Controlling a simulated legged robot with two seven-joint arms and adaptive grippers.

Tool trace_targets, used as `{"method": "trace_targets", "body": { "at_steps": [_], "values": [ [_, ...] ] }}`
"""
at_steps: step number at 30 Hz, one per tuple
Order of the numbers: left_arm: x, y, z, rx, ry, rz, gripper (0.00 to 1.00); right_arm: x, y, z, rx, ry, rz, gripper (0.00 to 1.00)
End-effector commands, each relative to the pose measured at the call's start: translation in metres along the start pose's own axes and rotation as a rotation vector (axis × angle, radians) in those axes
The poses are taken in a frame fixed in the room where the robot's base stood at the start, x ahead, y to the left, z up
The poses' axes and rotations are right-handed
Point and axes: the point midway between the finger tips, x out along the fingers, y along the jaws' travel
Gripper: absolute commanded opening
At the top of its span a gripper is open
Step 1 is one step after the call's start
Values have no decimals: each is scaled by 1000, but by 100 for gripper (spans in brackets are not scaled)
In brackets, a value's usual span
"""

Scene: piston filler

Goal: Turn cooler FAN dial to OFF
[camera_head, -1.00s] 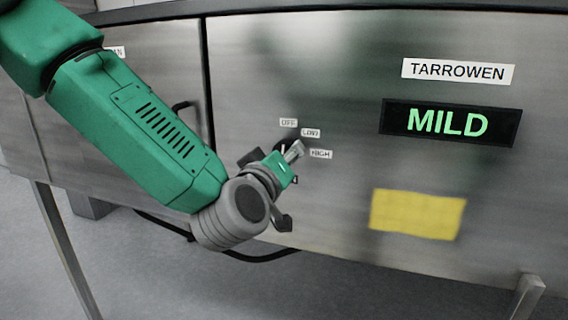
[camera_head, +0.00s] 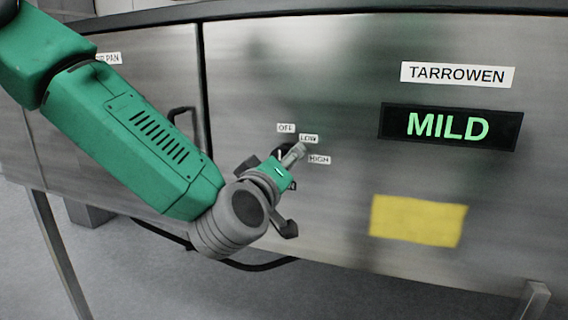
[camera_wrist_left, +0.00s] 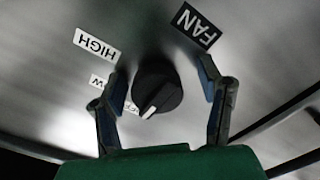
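The FAN dial (camera_wrist_left: 157,88) is a round black knob with a white pointer mark, centred in the left wrist view. The LOW label (camera_wrist_left: 97,81), partly covered by a finger, and the HIGH label (camera_wrist_left: 97,45) lie further round. The FAN label (camera_wrist_left: 197,28) is at the upper right. My left gripper (camera_wrist_left: 163,80) is open, one finger on each side of the dial, with visible gaps. In the head view it hides most of the dial. My right gripper is not in view.
The steel panel carries a TARROWEN label (camera_head: 457,75), a display reading MILD (camera_head: 448,126) and a blank yellow patch (camera_head: 417,220) to the right. A dark handle (camera_head: 183,114) is left of the dial, partly behind my arm.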

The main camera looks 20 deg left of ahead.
Motion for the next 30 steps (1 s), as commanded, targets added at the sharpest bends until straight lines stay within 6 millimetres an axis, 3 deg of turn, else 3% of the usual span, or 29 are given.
{"method": "trace_targets", "body": {
  "at_steps": [11,22,30],
  "values": [
    [-7,3,-2,1,3,6,61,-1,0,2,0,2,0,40],
    [-62,2,0,2,0,6,61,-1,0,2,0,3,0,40],
    [-76,1,0,0,1,4,61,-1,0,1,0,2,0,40]
  ]
}}
